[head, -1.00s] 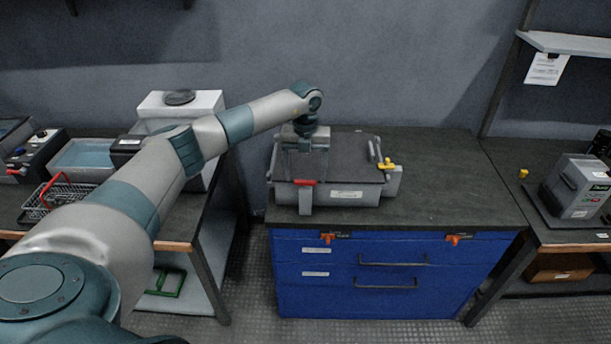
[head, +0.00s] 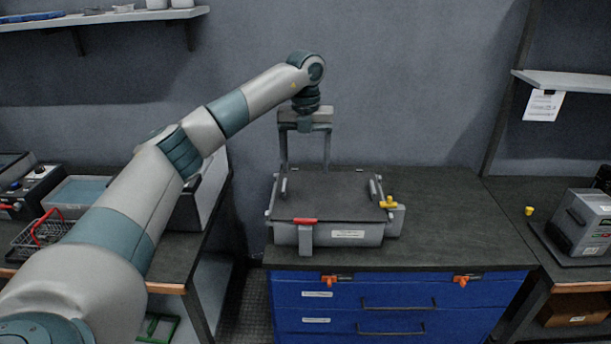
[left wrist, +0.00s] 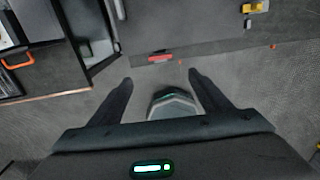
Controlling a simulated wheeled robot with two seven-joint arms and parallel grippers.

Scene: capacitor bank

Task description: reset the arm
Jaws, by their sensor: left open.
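My left gripper (head: 305,168) is open and empty, pointing down above the grey lidded box (head: 345,235). Its fingers overlap the back of the dark lid (head: 330,198) in the head view, apart from it as far as I can tell. The box has a red latch (head: 305,220) at the front left and a yellow latch (head: 389,202) at the right. In the left wrist view my open fingers (left wrist: 161,80) have nothing between them that they touch; the red latch (left wrist: 160,58) and yellow latch (left wrist: 257,7) show beyond them. My right gripper is not in view.
The box stands on a dark worktop (head: 450,225) over a blue drawer cabinet (head: 400,290), with free room to its right. A left bench holds a wire basket (head: 45,235) and a blue-filled tray (head: 80,192). A grey device (head: 582,222) stands right. A shelf (head: 110,17) hangs upper left.

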